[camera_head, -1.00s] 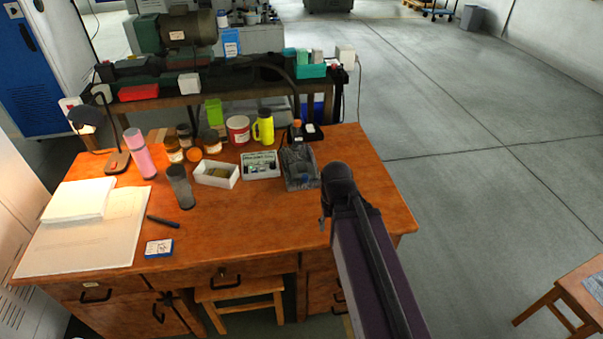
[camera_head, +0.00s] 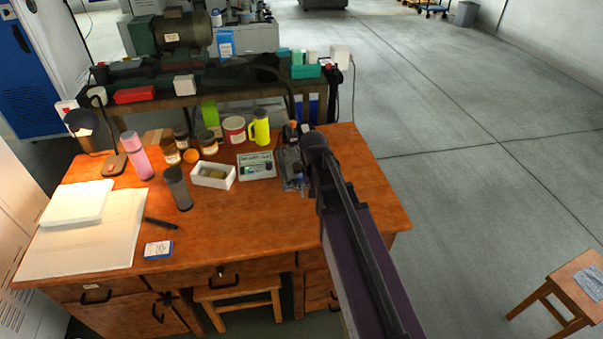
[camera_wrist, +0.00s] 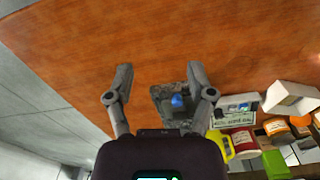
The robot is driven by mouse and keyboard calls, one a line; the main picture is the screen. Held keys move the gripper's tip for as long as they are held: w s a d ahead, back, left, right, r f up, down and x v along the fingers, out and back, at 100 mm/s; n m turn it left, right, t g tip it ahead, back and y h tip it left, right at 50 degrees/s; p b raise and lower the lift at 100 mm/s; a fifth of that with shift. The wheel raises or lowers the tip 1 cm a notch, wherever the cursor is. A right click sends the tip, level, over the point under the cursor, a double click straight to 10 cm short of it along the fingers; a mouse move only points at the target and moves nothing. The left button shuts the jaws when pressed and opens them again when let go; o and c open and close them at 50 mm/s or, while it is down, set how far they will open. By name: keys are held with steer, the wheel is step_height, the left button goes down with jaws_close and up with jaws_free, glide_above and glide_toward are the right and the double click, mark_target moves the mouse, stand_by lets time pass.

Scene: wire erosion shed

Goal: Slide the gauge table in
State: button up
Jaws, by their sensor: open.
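A dark grey, stone-like block with a blue part on it, which looks like the gauge table (camera_wrist: 168,112), lies on the orange-brown desk (camera_head: 250,240). In the head view the block (camera_head: 288,166) is partly hidden behind my arm. In the wrist view my gripper (camera_wrist: 158,72) is open and empty above the desk. The block shows between and beyond its fingers, and the right finger covers part of it. I cannot tell how high above the block the fingers are, or any slide on it.
Next to the block stand a white-and-green box (camera_head: 256,166), an open white box (camera_head: 213,175), a yellow mug (camera_head: 260,130) and a red-and-white tin (camera_head: 234,130). Several jars and bottles stand further left. The desk's front right (camera_head: 370,200) is clear. A stool (camera_head: 555,300) stands at right.

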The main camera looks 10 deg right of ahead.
mark_target(301, 176)
steer(key=w+r+m+p, duration=0.1)
steer(key=w+r, duration=0.1)
steer(key=w, duration=0.7)
steer(key=w+r+m+p, duration=0.1)
steer(key=w+m+p, duration=0.1)
steer(key=w, duration=0.7)
steer(key=shift+w+r, duration=0.2)
steer(key=shift+r, duration=0.15)
steer(key=shift+f, duration=0.15)
step_height(301, 176, down, 14)
steer(key=b, duration=1.3)
steer(key=shift+r+b, duration=0.25)
steer(key=shift+b, duration=0.15)
jaws_close()
